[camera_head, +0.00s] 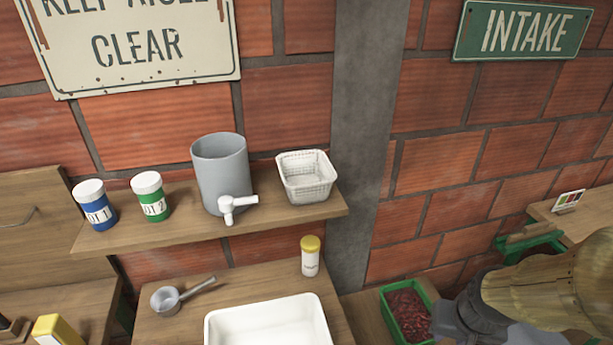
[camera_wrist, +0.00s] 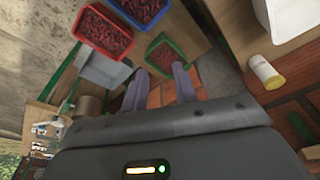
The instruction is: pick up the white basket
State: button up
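The white basket (camera_head: 307,178) is a small open mesh basket. It stands upright at the right end of the wooden wall shelf (camera_head: 285,215) in the head view, and looks empty. My gripper (camera_wrist: 160,72) shows in the wrist view with its two grey-purple fingers apart and nothing between them. It points down toward crates of red fruit, away from the shelf. The basket is not seen in the wrist view. In the head view the gripper's fingers cannot be made out clearly.
Left of the basket stand a grey tapped container (camera_head: 221,172), a green jar (camera_head: 151,198) and a blue jar (camera_head: 95,206). Below are a yellow-capped bottle (camera_head: 310,258), a white tray (camera_head: 217,318), a scoop (camera_head: 170,299) and a green crate (camera_head: 390,295). A concrete pillar (camera_head: 365,130) rises behind the shelf's right end.

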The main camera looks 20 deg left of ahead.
jog(key=shift+s, duration=0.15)
jog(key=w+a+r+m+t+y+p, duration=0.5)
jog(key=w+a+m+p, duration=0.4)
jog(key=a+m, duration=0.5)
jog(key=w+a+r+m+t+y+p, duration=0.1)
jog(key=a+r+m, duration=0.3)
jog(key=r+m, duration=0.4)
jog(key=w+a+r+m+t+y+p, duration=0.1)
jog(key=a+r+m+p, duration=0.3)
jog(key=r+m, duration=0.4)
jog(key=shift+w+r+m+t+y+p, duration=0.3)
jog(key=shift+w+r+m+t+p, duration=0.1)
jog(key=shift+w+r+t, duration=0.4)
jog(key=shift+w+f, duration=0.15)
